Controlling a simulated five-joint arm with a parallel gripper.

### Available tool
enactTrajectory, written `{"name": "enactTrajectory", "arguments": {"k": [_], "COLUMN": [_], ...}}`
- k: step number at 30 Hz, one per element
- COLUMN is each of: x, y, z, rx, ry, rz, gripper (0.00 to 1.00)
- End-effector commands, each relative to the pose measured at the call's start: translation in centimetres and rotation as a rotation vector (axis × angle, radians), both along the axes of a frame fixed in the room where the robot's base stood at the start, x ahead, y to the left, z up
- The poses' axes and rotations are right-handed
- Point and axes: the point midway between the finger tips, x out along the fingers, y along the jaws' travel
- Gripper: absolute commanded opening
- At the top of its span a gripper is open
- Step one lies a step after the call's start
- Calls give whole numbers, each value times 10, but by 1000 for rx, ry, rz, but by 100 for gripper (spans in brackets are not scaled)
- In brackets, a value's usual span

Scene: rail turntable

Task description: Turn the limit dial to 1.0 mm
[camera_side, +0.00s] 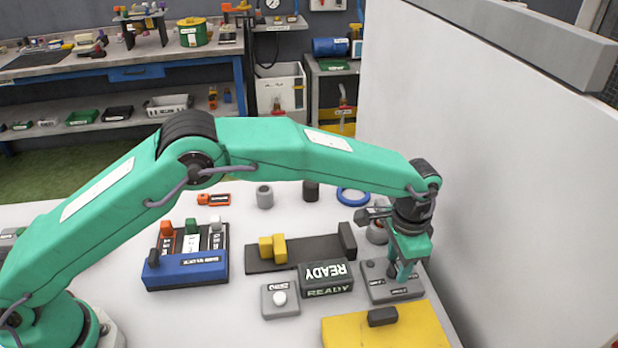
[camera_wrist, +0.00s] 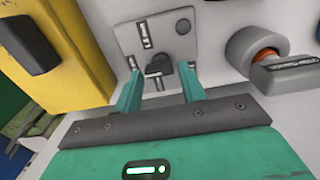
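A grey dial box (camera_side: 405,295) sits on the white table below my gripper (camera_side: 401,272) in the side view. In the wrist view the grey dial plate (camera_wrist: 150,28) carries a dark knob (camera_wrist: 160,74), small labels and a round grey button (camera_wrist: 183,27). My gripper (camera_wrist: 160,72) has its two teal fingers spread, one on each side of the knob, with a gap visible between them. The knob looks partly between the fingertips; I cannot tell whether either finger touches it. The label text is too small to read, so the dial's setting is unclear.
A yellow block (camera_side: 375,330) with a dark handle is close in front of the dial box. A READY sign (camera_side: 326,277) and a grey button box (camera_side: 280,300) stand to its left. A grey cylinder (camera_wrist: 255,50) is close on the right in the wrist view.

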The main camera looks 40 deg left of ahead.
Motion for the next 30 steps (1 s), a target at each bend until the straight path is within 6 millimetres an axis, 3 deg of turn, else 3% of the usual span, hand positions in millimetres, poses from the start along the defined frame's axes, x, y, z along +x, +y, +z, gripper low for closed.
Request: {"name": "enactTrajectory", "arguments": {"k": [14,20,30], "x": [0,1,1], "y": [0,0,0], "z": [2,18,62], "rx": [-1,-2,-2], "ry": [-1,-2,-2], "rz": [-1,-1,-1], "gripper": [53,53,53]}}
